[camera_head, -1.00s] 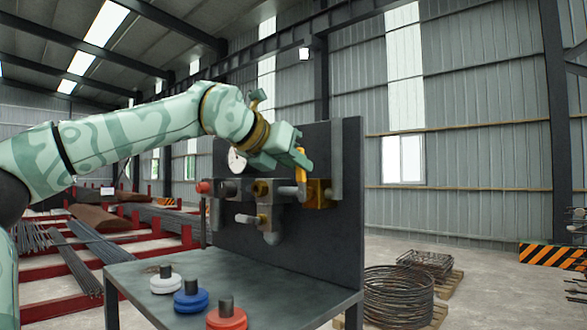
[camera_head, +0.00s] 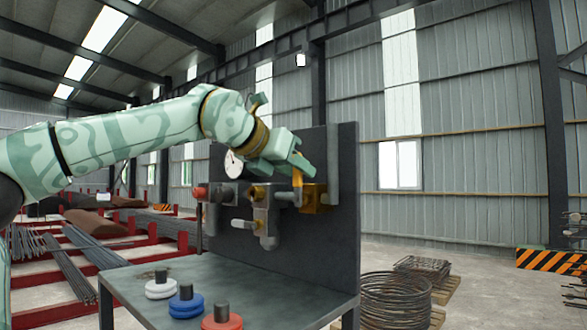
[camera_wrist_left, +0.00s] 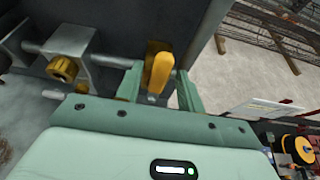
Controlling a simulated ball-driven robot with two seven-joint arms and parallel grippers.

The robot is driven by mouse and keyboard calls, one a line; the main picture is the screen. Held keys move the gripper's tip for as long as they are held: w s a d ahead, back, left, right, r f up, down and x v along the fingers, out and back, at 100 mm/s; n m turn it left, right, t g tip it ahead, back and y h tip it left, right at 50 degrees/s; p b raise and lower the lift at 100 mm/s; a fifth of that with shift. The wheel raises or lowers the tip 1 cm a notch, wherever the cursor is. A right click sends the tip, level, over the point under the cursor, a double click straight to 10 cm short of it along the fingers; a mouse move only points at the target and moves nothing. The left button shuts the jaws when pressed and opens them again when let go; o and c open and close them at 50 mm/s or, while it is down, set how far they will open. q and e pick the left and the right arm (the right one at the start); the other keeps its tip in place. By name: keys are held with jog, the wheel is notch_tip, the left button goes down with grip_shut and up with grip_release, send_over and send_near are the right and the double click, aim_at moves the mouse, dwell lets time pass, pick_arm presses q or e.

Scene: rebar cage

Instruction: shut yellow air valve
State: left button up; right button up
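The yellow valve handle (camera_head: 297,180) stands roughly upright beside a brass-coloured valve block (camera_head: 314,198) at the right end of the pipe on the dark panel. My left gripper (camera_head: 303,163) is at the handle's upper part and partly hides it in the head view. In the left wrist view the yellow handle (camera_wrist_left: 161,72) stands between the two green fingers of the left gripper (camera_wrist_left: 160,86). Gaps show on both sides, so the gripper looks open around the handle. Contact cannot be told. My right gripper is not in view.
The dark upright panel (camera_head: 343,165) carries a gauge (camera_head: 233,163), a red cap (camera_head: 200,193) and grey piping (camera_head: 265,215). Below, white (camera_head: 160,287), blue (camera_head: 186,303) and red (camera_head: 222,320) discs stand on the bench (camera_head: 265,287).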

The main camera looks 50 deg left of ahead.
pick_arm(q)
jog(key=b+v, duration=0.3)
jog(key=v, duration=1.3)
jog(key=shift+s, duration=0.2)
jog(key=shift+w, duration=0.1)
